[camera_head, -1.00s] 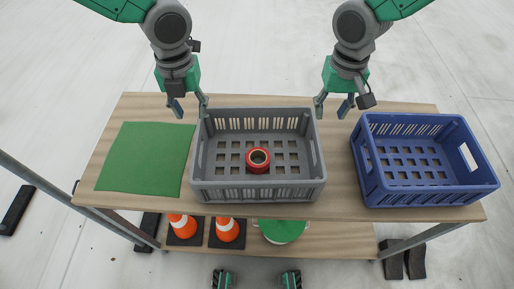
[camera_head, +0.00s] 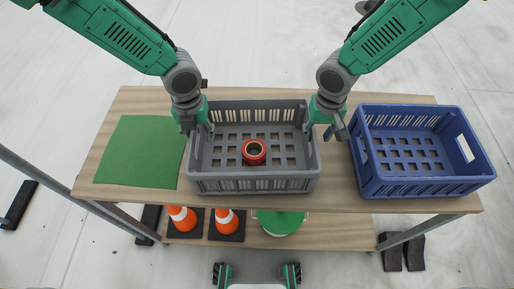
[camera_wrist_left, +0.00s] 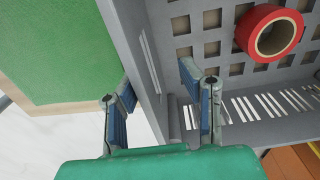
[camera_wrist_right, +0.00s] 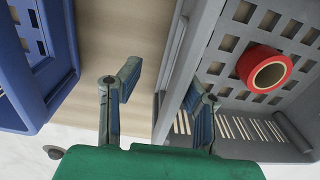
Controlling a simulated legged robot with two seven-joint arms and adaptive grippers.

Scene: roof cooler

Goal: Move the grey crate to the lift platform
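The grey crate (camera_head: 253,186) stands on the wooden table top between a green mat and a blue crate. A red ring-shaped roll (camera_head: 254,152) stands inside it. My left gripper (camera_head: 197,130) is at the crate's left side wall. In the left wrist view its fingers (camera_wrist_left: 160,92) are apart, one outside the wall and one inside. My right gripper (camera_head: 325,128) is at the right side wall. In the right wrist view its fingers (camera_wrist_right: 160,88) are also apart, with the wall between them. I cannot make out a lift platform in any view.
The green mat (camera_head: 140,152) lies flat at the table's left. The blue crate (camera_head: 425,187) stands at the right, close to my right gripper. Two orange cones (camera_head: 182,218) and a green round thing (camera_head: 281,222) are on the lower shelf.

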